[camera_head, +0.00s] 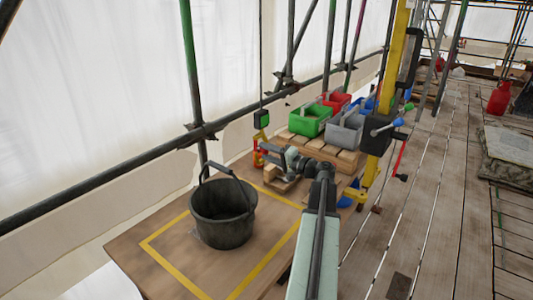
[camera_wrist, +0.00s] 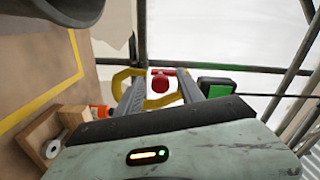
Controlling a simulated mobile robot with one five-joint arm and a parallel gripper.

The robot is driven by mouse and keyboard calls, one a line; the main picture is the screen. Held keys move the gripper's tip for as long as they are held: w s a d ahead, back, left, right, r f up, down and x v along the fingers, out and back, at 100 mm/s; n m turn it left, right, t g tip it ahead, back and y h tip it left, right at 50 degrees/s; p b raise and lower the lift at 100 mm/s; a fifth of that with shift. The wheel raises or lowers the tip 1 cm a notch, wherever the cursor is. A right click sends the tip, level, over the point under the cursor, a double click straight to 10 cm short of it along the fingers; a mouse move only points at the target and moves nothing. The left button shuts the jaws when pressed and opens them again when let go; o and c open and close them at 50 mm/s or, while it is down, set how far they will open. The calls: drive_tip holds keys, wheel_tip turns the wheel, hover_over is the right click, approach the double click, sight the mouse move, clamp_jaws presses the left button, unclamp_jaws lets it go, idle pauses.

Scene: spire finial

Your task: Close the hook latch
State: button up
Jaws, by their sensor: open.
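In the wrist view, a yellow curved piece that looks like the hook (camera_wrist: 122,78) shows behind and left of the left finger. A rounded red part (camera_wrist: 160,82) shows in the gap between the fingers; I cannot tell whether it is the latch or how far it stands open. In the head view, a small orange-red and yellow item (camera_head: 258,152) shows at the fingertips, too small to make out. My gripper (camera_head: 268,152) is open, and its two dark fingers also show in the wrist view (camera_wrist: 162,88). Contact with the red part cannot be told.
A black bucket (camera_head: 223,212) stands on the wooden board inside a yellow taped square. A green and black box (camera_head: 261,119) hangs near the scaffold rail. Green (camera_head: 310,120), grey (camera_head: 344,130) and red (camera_head: 337,101) bins sit on a pallet. The plank walkway at right has free room.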

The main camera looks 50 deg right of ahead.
drive_tip(key=s, duration=0.7)
drive_tip(key=shift+s+d, duration=0.3)
